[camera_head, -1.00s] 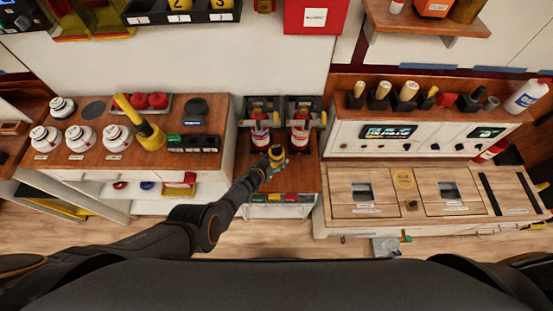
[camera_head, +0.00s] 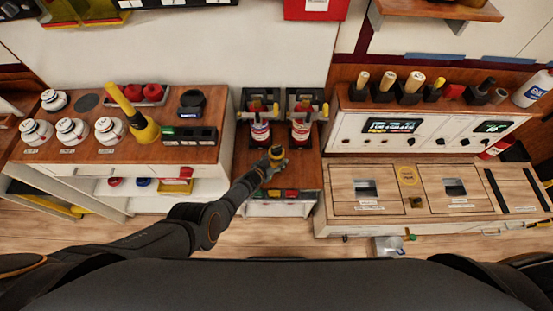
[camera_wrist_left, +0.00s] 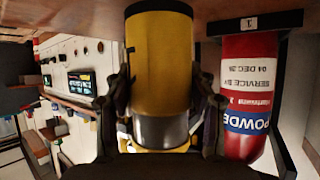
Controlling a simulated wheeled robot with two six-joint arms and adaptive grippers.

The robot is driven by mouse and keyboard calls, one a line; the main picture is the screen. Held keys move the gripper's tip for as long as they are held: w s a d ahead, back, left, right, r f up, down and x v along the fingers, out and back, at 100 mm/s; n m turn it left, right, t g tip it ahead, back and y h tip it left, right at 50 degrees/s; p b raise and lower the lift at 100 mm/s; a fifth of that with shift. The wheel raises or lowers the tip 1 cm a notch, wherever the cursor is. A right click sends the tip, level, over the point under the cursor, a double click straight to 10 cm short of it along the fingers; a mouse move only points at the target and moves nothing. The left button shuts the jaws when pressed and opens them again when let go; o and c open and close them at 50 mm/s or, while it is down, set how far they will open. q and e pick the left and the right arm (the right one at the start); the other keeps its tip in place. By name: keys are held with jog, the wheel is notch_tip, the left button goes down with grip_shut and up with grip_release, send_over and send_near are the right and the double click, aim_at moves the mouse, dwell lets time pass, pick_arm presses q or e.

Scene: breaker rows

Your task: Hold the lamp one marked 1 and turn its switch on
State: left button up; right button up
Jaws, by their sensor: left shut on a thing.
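My left gripper (camera_head: 273,163) is shut on a yellow and black lamp (camera_head: 276,153) in front of two red extinguishers in the head view. In the left wrist view the lamp (camera_wrist_left: 160,55) fills the middle, between the fingers of the gripper (camera_wrist_left: 163,100). Its upper part is yellow with a black band, and a grey metal section shows lower down. I see no number and no switch on the side facing me, so I cannot tell whether it is on. My right gripper is not in view.
The extinguishers (camera_head: 260,134) (camera_head: 299,132) stand close behind the lamp; one (camera_wrist_left: 249,95) is just right of it in the wrist view, below a label reading 1. A yellow cone-like tool (camera_head: 145,130) stands on the left counter. The right counter (camera_head: 400,205) has inset panels.

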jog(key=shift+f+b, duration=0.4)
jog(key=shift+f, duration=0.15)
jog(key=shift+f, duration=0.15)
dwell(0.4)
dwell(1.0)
